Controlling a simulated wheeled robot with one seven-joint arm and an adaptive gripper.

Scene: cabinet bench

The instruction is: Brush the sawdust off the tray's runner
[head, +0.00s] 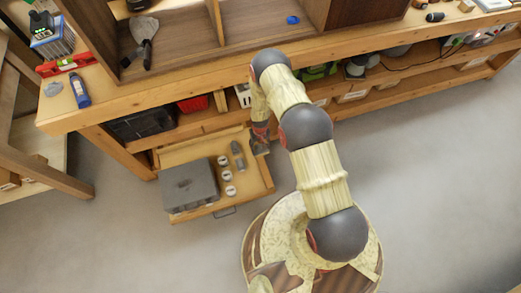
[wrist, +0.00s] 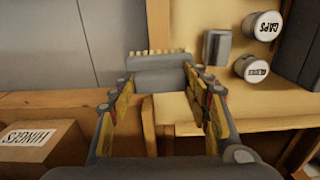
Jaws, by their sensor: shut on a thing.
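The wooden tray (head: 262,185) is pulled out below the bench. Its pale floor also shows in the wrist view (wrist: 205,110). My gripper (head: 260,148) is low at the tray's right side, near the bench end. In the wrist view my gripper (wrist: 158,82) is shut on a grey brush (wrist: 155,64) with a row of pale tan bristles along its far edge. The brush lies across the line of the tray's side wall (wrist: 158,22); I cannot tell whether it touches. The runner is not clearly seen, and I cannot make out sawdust.
In the tray are a grey metal box (head: 190,186), three white-lidded jars (head: 226,175) and a grey object (head: 237,155). A carton marked HINGES (wrist: 42,150) stands close on the wrist view's left. A black case (head: 140,122) sits left on the shelf. Floor ahead is clear.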

